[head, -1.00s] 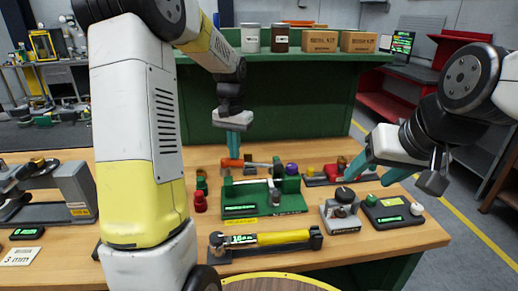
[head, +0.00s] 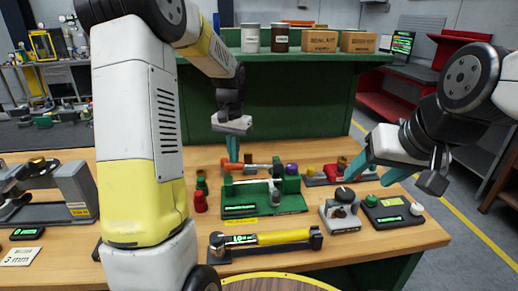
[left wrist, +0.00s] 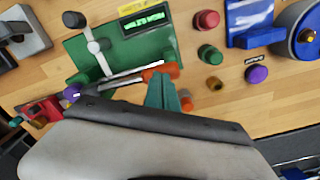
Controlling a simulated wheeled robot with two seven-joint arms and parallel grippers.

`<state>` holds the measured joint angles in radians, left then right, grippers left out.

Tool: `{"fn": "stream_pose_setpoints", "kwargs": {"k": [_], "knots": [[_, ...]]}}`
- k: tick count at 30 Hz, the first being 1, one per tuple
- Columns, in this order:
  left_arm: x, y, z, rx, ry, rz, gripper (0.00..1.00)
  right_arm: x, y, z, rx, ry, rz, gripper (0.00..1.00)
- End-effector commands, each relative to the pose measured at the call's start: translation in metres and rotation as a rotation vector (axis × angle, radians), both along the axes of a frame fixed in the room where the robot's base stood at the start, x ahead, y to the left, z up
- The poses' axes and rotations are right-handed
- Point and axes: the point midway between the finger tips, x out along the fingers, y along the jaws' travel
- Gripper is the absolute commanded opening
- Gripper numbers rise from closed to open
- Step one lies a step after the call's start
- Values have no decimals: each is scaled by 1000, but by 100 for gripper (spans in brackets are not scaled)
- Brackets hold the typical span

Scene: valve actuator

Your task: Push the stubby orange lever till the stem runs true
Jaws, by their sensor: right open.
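The stubby orange lever (head: 232,166) lies along the back of the green fixture (head: 240,211), at the left end of a thin grey rod. It also shows in the left wrist view (left wrist: 160,72). The pale stem (left wrist: 99,58) with a round joint crosses the green fixture. My left gripper (head: 233,151) points down at the orange lever, its teal fingertips close together and beside it; contact is unclear. The same fingers show in the left wrist view (left wrist: 163,84) with nothing visible between them. My right gripper (head: 374,176) is open and empty above the bench's right side.
A yellow cylinder unit (head: 285,237) lies in front.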

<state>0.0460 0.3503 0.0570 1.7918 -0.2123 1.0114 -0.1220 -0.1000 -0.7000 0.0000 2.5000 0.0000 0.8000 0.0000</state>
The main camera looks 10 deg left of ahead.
Motion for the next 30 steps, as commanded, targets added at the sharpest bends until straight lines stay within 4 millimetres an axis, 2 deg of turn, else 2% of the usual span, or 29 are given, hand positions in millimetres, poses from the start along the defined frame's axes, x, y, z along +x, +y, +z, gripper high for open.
{"fn": "stream_pose_setpoints", "kwargs": {"k": [15,30], "knots": [[-1,2,-15,0,1,0,0,0,0,0,0,0,0,59],[-1,2,-16,0,1,0,0,0,0,0,0,0,0,59]]}}
